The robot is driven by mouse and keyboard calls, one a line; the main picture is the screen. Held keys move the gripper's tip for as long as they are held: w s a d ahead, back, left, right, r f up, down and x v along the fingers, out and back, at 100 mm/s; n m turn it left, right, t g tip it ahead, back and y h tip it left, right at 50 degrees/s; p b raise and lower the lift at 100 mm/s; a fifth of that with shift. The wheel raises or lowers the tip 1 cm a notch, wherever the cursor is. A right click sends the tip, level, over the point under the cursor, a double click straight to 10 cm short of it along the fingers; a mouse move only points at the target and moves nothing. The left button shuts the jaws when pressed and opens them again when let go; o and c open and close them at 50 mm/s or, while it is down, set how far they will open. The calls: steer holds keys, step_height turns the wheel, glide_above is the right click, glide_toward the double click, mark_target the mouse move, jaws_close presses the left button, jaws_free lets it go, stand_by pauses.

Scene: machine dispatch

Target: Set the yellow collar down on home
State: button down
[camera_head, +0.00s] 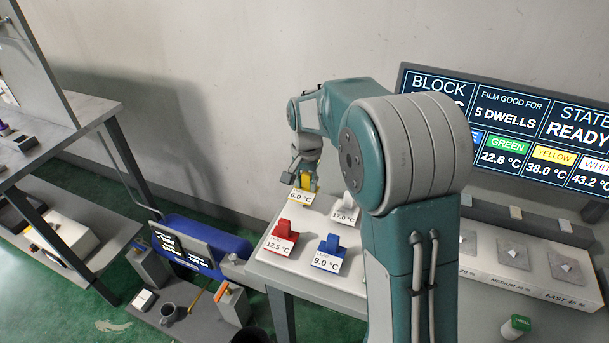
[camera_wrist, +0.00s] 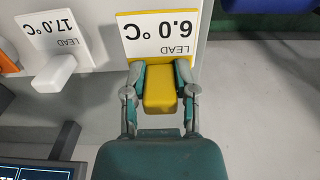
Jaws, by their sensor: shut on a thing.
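The yellow collar (camera_wrist: 160,90) is a yellow block with a yellow-edged plate reading "LEAD 6.0 °C". In the wrist view my gripper (camera_wrist: 161,78) has one finger on each side of the block and is shut on it. In the head view the yellow collar (camera_head: 308,183) is at the far left corner of the pale bench (camera_head: 262,254), below my gripper (camera_head: 306,176). I cannot tell whether it touches the surface. No spot labelled home can be read.
A white collar (camera_head: 346,205) reading 17.0 °C stands close to the right of the yellow one. A red collar (camera_head: 283,232) and a blue collar (camera_head: 330,250) stand nearer. A screen (camera_head: 520,130) reads "READY". A shelf (camera_head: 75,125) stands at left.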

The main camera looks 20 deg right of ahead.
steer(key=shift+f, duration=0.35)
steer(key=shift+a, duration=0.2)
steer(key=shift+d+f, duration=0.1)
steer(key=shift+f, duration=0.15)
steer(key=shift+f, duration=0.65)
steer(key=shift+c, duration=1.7)
jaws_free()
